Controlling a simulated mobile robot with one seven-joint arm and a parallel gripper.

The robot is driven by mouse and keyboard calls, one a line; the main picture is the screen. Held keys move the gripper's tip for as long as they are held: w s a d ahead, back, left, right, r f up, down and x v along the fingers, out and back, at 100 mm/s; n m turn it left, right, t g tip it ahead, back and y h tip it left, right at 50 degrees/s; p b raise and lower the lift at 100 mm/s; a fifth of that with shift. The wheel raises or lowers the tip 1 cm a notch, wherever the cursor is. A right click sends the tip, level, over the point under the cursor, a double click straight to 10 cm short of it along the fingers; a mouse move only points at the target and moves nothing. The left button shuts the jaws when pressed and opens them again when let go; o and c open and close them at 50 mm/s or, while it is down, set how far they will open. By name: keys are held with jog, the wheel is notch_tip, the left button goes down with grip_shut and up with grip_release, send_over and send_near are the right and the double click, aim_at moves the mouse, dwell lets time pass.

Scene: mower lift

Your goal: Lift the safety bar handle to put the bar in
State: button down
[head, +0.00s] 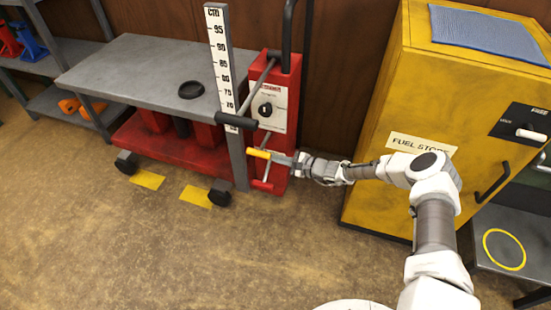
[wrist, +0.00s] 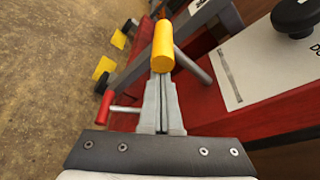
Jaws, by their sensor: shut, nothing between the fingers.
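A yellow-gripped handle (head: 258,153) on a grey rod, likely the safety bar handle, sticks out from the red lift post (head: 285,85). In the wrist view the yellow grip (wrist: 163,46) lies just beyond my fingertips. My gripper (head: 276,158) is shut and empty, its fingers pointing left at the handle. In the wrist view my gripper (wrist: 162,78) has its fingers together, with the tips right at or under the grip's near end. I cannot tell whether they touch it. The safety bar itself cannot be made out.
A black-gripped lever (head: 236,121) sits above the handle, and a red-gripped one (wrist: 104,106) below it. A height scale (head: 222,65) stands left of the post, beside the grey lift table (head: 140,70). A yellow fuel cabinet (head: 400,110) stands close on the right. Floor in front is clear.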

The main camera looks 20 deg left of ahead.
jog(key=shift+a+r, duration=0.1)
jog(key=shift+r, duration=0.35)
dwell(0.3)
